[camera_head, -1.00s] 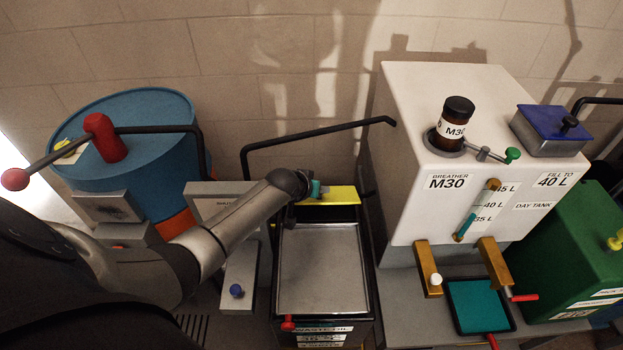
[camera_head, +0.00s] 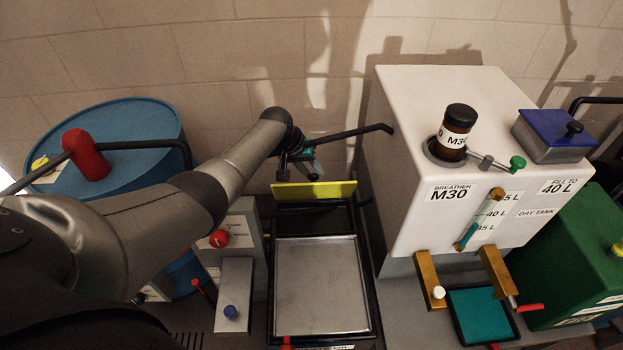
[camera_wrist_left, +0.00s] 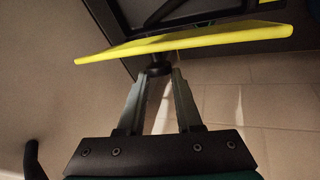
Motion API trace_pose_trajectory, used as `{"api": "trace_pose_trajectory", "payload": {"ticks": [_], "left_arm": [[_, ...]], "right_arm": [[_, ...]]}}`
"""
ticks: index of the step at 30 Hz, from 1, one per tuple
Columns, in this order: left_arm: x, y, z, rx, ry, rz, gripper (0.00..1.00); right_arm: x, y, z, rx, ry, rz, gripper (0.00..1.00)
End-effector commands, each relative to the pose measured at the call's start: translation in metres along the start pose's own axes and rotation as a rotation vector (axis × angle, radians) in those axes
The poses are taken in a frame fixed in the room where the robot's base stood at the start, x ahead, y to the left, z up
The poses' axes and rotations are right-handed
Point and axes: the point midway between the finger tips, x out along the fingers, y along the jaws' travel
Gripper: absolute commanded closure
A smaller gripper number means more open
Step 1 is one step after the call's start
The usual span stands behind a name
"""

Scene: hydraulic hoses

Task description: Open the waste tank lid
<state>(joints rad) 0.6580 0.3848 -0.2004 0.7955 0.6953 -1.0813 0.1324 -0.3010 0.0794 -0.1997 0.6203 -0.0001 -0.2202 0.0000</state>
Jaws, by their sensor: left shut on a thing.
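The yellow waste tank lid (camera_head: 313,191) stands steeply tilted up at the back of the black waste tank (camera_head: 371,310). A dark gap shows below it, behind the grey tray top. My left gripper (camera_head: 306,170) is behind and above the lid, near the wall. In the left wrist view the lid (camera_wrist_left: 190,42) appears as a thin slanted plate. There my left gripper (camera_wrist_left: 160,76) is shut on the lid's small black knob (camera_wrist_left: 158,68), which is partly hidden between the fingertips. My right gripper is not in view.
The white day tank (camera_head: 440,120) stands close on the right, with a black pipe (camera_head: 350,133) reaching toward my left gripper. A blue drum (camera_head: 125,125) is at the left. A grey box with a red knob (camera_head: 219,238) stands left of the waste tank.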

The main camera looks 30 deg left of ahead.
Motion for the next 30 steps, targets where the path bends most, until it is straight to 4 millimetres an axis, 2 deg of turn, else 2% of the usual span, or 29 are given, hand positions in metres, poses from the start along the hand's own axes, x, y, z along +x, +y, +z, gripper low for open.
{"api": "trace_pose_trajectory", "payload": {"ticks": [2, 3, 19, 30], "left_arm": [[0.0017, -0.0040, -0.0044, 0.002, 0.008, -0.006, 1.00], [0.0009, -0.0044, -0.0032, 0.003, 0.005, -0.008, 0.94], [0.0010, -0.0023, -0.0017, 0.002, 0.001, -0.005, 0.34], [-0.0038, -0.0023, -0.0016, 0.002, 0.001, -0.004, 0.34]], "right_arm": [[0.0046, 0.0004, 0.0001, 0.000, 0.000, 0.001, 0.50], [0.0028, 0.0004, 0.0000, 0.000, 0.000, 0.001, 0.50], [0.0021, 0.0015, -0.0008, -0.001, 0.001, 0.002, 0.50], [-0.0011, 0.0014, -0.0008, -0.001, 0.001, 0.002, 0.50]]}}
